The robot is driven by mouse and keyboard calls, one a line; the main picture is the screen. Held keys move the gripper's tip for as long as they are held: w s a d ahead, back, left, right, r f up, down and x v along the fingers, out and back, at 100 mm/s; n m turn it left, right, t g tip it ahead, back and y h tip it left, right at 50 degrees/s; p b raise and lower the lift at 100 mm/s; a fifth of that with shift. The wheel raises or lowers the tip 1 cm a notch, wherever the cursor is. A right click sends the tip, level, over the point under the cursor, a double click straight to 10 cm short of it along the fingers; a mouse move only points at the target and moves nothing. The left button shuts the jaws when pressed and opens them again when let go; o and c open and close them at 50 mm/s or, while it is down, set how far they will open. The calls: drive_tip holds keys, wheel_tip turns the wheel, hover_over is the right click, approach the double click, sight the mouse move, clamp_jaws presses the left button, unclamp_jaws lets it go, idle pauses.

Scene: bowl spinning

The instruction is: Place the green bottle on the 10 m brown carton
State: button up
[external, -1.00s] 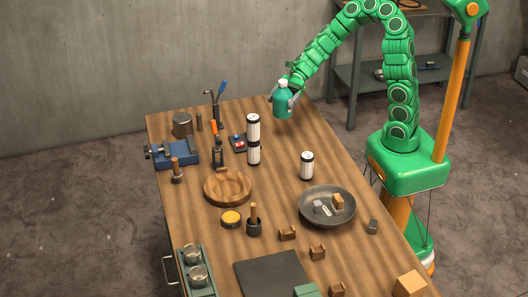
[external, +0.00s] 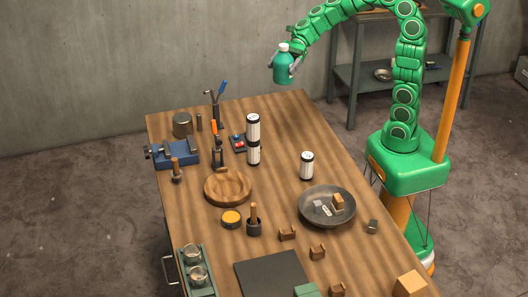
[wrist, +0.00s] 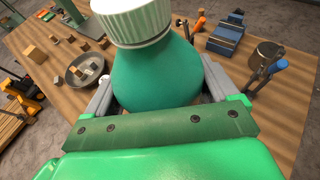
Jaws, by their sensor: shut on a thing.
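The green bottle (external: 284,68) with a white cap is held upright in the air above the far end of the table. My gripper (external: 284,62) is shut on it, one finger on each side. In the wrist view the bottle (wrist: 158,75) fills the middle, between the grey fingers of my gripper (wrist: 158,95). An orange-brown carton-like box (external: 410,284) stands at the near right corner of the table. Smaller brown boxes, one (external: 288,234) near the bowl, lie on the table too. I cannot tell which of these is the 10 m carton.
A dark bowl (external: 312,214) holding small blocks sits at the table's right. White-and-black cylinders (external: 253,155), a wooden dish (external: 243,197), a blue vise (external: 178,155) and upright tools (external: 217,108) stand around it. The far right table top is clear.

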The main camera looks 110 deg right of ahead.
drive_tip(key=shift+w+a+r, duration=0.1)
drive_tip(key=shift+a+r, duration=0.05)
drive_tip(key=shift+r, duration=0.65)
drive_tip(key=w+a+n+g+y, duration=0.2)
drive_tip(key=w+a, duration=0.2)
drive_tip(key=a, duration=0.6)
drive_tip(key=w+a+n+g+y, duration=0.15)
drive_tip(key=w+a, duration=0.25)
drive_tip(key=a, duration=0.7)
drive_tip(key=a+n+g, duration=0.4)
drive_tip(key=a+n, duration=0.1)
drive_tip(key=a, duration=1.6)
drive_tip(key=s+a+n+g, duration=0.25)
drive_tip(key=s+a, duration=0.55)
drive_tip(key=a, duration=0.4)
drive_tip(key=s+a+n+g, duration=0.2)
drive_tip(key=s+a+g, duration=0.1)
drive_tip(key=s+a, duration=0.75)
drive_tip(key=s+a+n+g, duration=0.2)
drive_tip(key=s+a, duration=0.5)
drive_tip(key=a, duration=0.6)
hover_over(413, 281)
drive_tip(key=shift+f, duration=7.7)
drive_tip(key=shift+f+g, duration=0.4)
drive_tip(key=shift+f, duration=1.05)
